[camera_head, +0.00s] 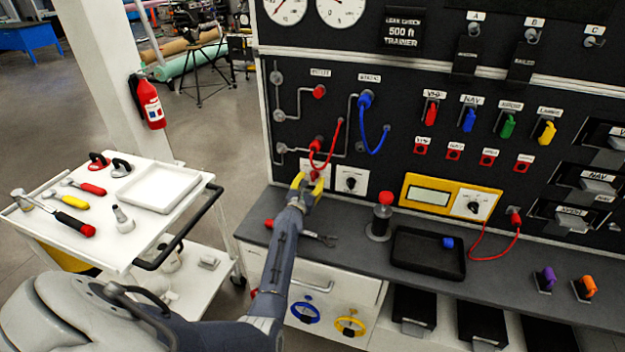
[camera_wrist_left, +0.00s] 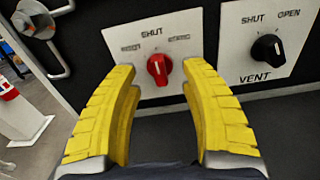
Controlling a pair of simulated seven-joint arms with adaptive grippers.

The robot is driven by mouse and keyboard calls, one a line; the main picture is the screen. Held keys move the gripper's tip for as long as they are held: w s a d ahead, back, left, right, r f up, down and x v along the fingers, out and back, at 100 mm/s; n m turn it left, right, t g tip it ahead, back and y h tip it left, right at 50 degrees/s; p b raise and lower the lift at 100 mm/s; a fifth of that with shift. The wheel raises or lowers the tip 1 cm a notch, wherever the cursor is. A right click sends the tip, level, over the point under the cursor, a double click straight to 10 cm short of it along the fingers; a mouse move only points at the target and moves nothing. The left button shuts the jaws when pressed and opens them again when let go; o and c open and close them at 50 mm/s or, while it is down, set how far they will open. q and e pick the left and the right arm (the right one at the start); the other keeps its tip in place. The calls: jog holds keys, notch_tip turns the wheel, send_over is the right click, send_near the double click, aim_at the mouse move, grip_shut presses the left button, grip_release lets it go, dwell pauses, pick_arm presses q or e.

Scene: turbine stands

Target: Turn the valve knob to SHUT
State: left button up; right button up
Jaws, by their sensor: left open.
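A red knob (camera_wrist_left: 160,67) sits on a white plate (camera_wrist_left: 120,40) in the left wrist view. SHUT is printed above it, with smaller, blurred labels on both sides. Its pale mark looks roughly upright; its exact setting is hard to read. A black VENT knob (camera_wrist_left: 267,48) with SHUT and OPEN labels is to the right; it also shows in the head view (camera_head: 350,182). My left gripper (camera_wrist_left: 158,92) is open, its yellow fingers on either side of the red knob; contact cannot be told. In the head view the gripper (camera_head: 307,186) largely covers the red knob's plate.
Red (camera_head: 337,145) and blue (camera_head: 376,138) hoses hang on the panel nearby. Below, the grey counter holds a wrench (camera_head: 318,237), a red-topped post (camera_head: 381,215) and a black tray (camera_head: 428,253). A white tool cart (camera_head: 105,190) stands left.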

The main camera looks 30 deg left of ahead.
aim_at(312, 178)
pick_arm(q)
jog(key=shift+v, duration=1.8)
